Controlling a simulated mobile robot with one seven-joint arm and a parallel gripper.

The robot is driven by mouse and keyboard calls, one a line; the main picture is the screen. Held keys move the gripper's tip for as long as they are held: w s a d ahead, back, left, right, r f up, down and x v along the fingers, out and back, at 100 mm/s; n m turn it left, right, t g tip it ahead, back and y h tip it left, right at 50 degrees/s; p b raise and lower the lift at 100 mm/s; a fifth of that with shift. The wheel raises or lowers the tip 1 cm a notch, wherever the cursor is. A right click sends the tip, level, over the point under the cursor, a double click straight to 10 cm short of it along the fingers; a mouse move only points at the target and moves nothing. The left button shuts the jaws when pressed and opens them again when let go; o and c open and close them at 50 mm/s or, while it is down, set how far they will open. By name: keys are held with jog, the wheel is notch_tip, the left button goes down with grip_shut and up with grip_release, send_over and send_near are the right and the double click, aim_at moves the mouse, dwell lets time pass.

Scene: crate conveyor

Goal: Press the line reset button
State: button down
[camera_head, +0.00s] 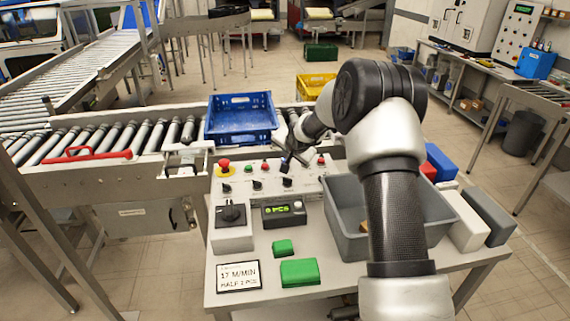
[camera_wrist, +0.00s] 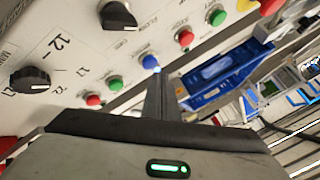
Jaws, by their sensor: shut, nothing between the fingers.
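The white control panel (camera_head: 270,187) carries a row of small buttons and black knobs. In the wrist view a blue button (camera_wrist: 150,62) sits between a green button (camera_wrist: 115,83) and a red button (camera_wrist: 185,38). The button labels are too blurred to read surely, so I cannot confirm which is line reset. My gripper (camera_wrist: 157,76) is shut and empty, its fingertips right beside the blue button. I cannot tell whether they touch it. In the head view my gripper (camera_head: 285,164) is over the panel's button row, and my arm hides part of the panel's right side.
A red emergency stop (camera_head: 224,165) is on the panel's left. A blue crate (camera_head: 240,137) sits on the roller conveyor behind. A grey bin (camera_head: 345,232) stands right of the panel, partly behind my arm. Green blocks (camera_head: 299,272) and a sign (camera_head: 238,276) lie in front.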

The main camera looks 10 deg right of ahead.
jog(key=shift+f, duration=0.15)
jog(key=shift+f+b, duration=0.3)
jog(key=shift+b, duration=0.25)
jog(key=shift+f+b, duration=0.5)
dwell(0.7)
jog(key=shift+r, duration=0.85)
jog(key=shift+r+p, duration=0.15)
jog(key=shift+p, duration=0.15)
jog(key=shift+r+p, duration=1)
jog(key=shift+r, duration=1.4)
